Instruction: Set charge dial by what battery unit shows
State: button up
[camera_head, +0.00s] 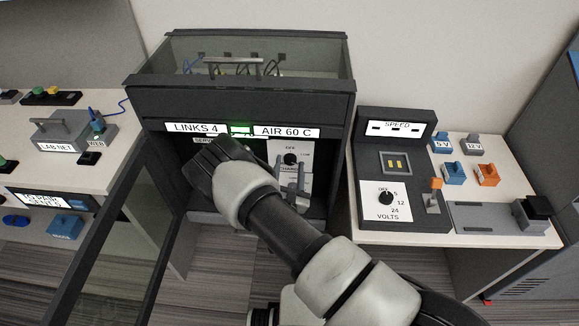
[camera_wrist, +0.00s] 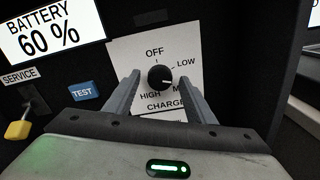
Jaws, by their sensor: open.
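The battery display (camera_wrist: 48,35) in the wrist view reads "BATTERY 60 %". To its right is a white panel with the black round charge dial (camera_wrist: 160,78). Around the dial are OFF at top, LOW at upper right, HIGH at lower left and a label starting with M at lower right, partly covered by a finger. A pale mark on the knob points roughly right; its exact setting is hard to read. My gripper (camera_wrist: 160,76) is open, its fingers on either side of the dial, contact unclear. In the head view the dial (camera_head: 291,158) shows beyond my arm, which hides the battery display.
A blue TEST button (camera_wrist: 83,91) and a yellow-tipped SERVICE switch (camera_wrist: 18,128) lie left of the dial. The dark cabinet (camera_head: 240,105) has its glass door (camera_head: 125,240) swung open at left. A VOLTS dial (camera_head: 386,198) stands on the right bench.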

jog(key=s+p, duration=0.1)
jog(key=s, duration=1.6)
jog(key=shift+a, duration=0.3)
jog(key=shift+s, duration=0.1)
jog(key=w+b, duration=0.3)
jog(key=w, duration=0.2)
jog(key=w+b, duration=0.4)
jog(key=w, duration=0.2)
jog(key=w+b, duration=0.3)
jog(key=w, duration=0.3)
jog(key=shift+w+d+b, duration=0.25)
jog(key=shift+b, duration=0.15)
jog(key=shift+f, duration=0.1)
jog(key=c, duration=1)
